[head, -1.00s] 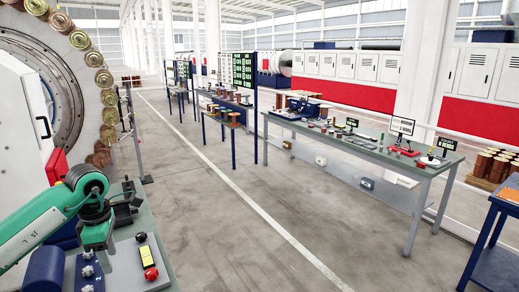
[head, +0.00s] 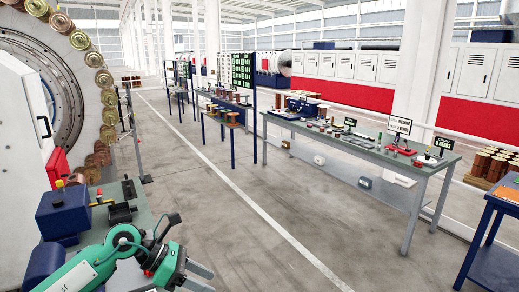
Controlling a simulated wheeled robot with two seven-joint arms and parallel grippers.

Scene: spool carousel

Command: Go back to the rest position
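My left arm comes in from the lower left over the near green bench (head: 140,218). Its green wrist is bent to the right, and my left gripper (head: 207,278) is at the bottom edge of the head view. Its two grey fingers are apart, with nothing seen between them. They are over the aisle floor, just right of the bench. My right gripper is not in view.
The spool carousel (head: 107,97) with several copper-coloured spools stands at the left, above the bench. A blue box (head: 62,213) and a dark vise-like fixture (head: 122,211) are on the bench. The aisle floor (head: 215,210) is clear. A long worktable (head: 365,152) stands across it.

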